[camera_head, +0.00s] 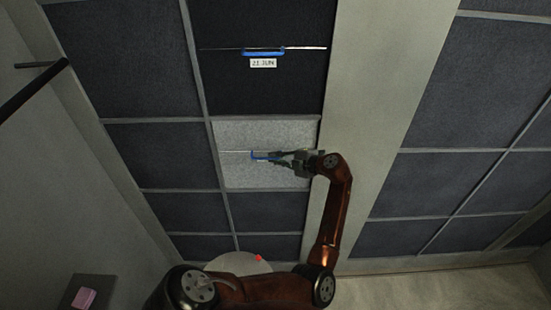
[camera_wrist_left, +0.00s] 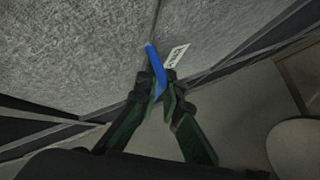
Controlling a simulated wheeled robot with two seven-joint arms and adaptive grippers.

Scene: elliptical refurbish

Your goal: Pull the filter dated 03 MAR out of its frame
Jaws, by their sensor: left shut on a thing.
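A light grey filter (camera_head: 240,135) sits in the wall grid below a dark filter labelled 21 JUN (camera_head: 225,75). It has a blue handle (camera_head: 262,155), also seen in the left wrist view (camera_wrist_left: 154,60). My left gripper (camera_head: 284,157) is shut on this handle, its fingers (camera_wrist_left: 159,92) on either side of the blue strip. A white label (camera_wrist_left: 177,56) is beside the handle in the left wrist view, but its date is too small to read. The gripper covers the label area in the head view. My right gripper is not in view.
Dark panels in metal frames fill the wall around the filter. A pale upright post (camera_head: 375,100) stands to its right. A round pale top (camera_head: 232,262) with a red spot is below. A pink object (camera_head: 84,298) lies on a dark box at lower left.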

